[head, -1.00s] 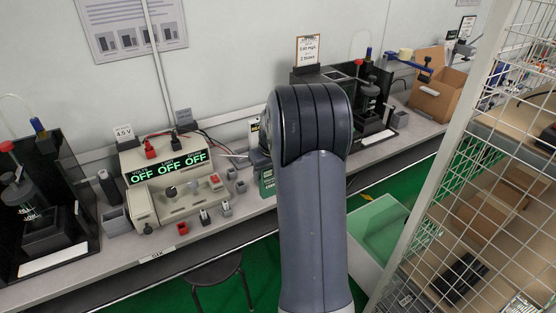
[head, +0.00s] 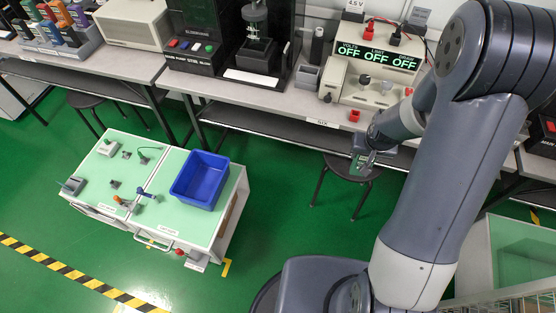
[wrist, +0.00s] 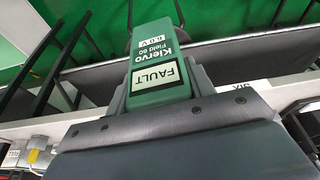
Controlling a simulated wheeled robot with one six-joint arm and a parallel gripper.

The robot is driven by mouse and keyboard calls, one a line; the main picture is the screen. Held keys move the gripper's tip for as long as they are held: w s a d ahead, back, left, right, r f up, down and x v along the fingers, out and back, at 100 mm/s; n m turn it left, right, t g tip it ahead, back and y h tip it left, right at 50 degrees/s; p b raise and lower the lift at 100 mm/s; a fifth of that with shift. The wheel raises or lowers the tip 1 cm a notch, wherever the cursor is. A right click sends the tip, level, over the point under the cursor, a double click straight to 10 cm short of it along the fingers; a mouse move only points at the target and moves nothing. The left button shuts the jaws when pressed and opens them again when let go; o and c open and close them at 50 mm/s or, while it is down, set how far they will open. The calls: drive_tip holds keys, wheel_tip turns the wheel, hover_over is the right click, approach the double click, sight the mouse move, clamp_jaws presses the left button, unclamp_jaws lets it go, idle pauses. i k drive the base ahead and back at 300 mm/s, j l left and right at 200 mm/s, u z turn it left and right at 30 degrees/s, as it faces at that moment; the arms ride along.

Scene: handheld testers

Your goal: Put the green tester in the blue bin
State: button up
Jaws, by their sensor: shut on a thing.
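The green tester (head: 358,163) is in my gripper (head: 366,158), held in the air in front of the bench, above a round stool. In the wrist view the tester (wrist: 157,52) shows a label with "Klervo Field 60", "6.0 V" and a "FAULT" tag. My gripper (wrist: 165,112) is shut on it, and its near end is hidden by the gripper. The blue bin (head: 200,180) is an open box on the right part of a low cart with a pale green top, to the left of my gripper and apart from it. The bin looks empty.
The cart (head: 150,177) also bears small tools and parts left of the bin. The stool (head: 349,170) stands below my gripper. The bench (head: 310,108) with a power supply (head: 372,80) runs behind. Green floor lies open between cart and stool.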

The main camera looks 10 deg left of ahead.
sight(206, 186)
drive_tip(key=u, duration=1.45)
drive_tip(key=i+l+u, duration=0.1)
drive_tip(key=u, duration=0.3)
drive_tip(key=i+l+u, duration=0.15)
drive_tip(key=u, duration=0.3)
drive_tip(key=i+l+u, duration=0.1)
drive_tip(key=u, duration=0.3)
drive_tip(key=i+l, duration=0.1)
drive_tip(key=l, duration=0.25)
drive_tip(key=i+l, duration=0.1)
drive_tip(key=l, duration=0.25)
